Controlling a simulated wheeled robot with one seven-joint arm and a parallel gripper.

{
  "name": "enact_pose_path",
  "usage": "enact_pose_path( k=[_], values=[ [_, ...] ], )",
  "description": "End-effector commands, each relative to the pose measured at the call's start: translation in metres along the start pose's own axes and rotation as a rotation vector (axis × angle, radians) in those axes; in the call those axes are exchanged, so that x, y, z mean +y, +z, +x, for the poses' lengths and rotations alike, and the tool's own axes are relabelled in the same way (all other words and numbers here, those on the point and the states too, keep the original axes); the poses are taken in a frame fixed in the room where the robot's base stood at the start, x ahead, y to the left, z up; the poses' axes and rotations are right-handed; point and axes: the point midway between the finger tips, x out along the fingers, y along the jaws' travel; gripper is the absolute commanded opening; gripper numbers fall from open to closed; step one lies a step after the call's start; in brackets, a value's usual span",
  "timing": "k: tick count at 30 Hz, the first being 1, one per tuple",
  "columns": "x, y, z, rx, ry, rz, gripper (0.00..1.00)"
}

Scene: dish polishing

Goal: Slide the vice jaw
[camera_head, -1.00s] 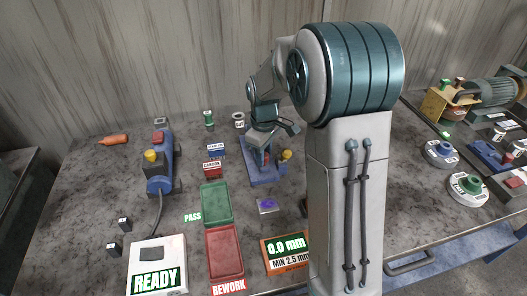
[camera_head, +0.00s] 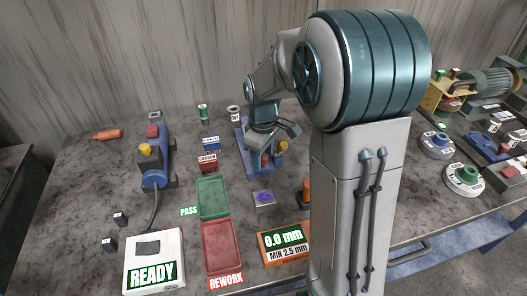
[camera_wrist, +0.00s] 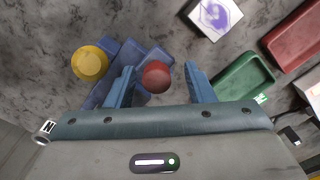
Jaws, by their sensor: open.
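The blue vice (camera_head: 262,173) sits near the middle of the bench, partly hidden by my arm in the head view. In the wrist view the vice (camera_wrist: 151,60) shows below my gripper. A red round knob (camera_wrist: 156,77) on it lies between the two blue fingers of my gripper (camera_wrist: 160,85), with a gap at each side. A yellow knob (camera_wrist: 90,63) is at the left, outside the fingers. My gripper (camera_head: 268,143) is open above the vice in the head view. Contact with the vice cannot be told.
A block with a purple patch (camera_head: 264,199) stands in front of the vice. A green tray (camera_head: 213,197) and red tray (camera_head: 222,248) lie to its left. A gauge reading 0.0 mm (camera_head: 284,243) is nearer. A blue tool with a yellow knob (camera_head: 154,165) is farther left.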

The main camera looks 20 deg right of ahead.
Motion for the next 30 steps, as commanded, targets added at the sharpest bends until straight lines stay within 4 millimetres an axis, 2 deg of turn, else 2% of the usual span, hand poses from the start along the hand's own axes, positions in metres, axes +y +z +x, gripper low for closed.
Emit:
enact_pose_path(
  k=[5, 15, 21, 25, 30],
  values=[
    [0.001, 0.000, -0.015, 0.003, 0.003, 0.001, 0.49],
    [0.001, -0.001, -0.091, 0.003, 0.004, 0.000, 0.49],
    [0.000, -0.001, -0.124, 0.002, 0.002, 0.000, 0.49],
    [0.000, 0.000, -0.135, 0.000, 0.000, -0.001, 0.49],
    [-0.001, 0.000, -0.138, 0.000, 0.000, -0.001, 0.49]
  ],
)
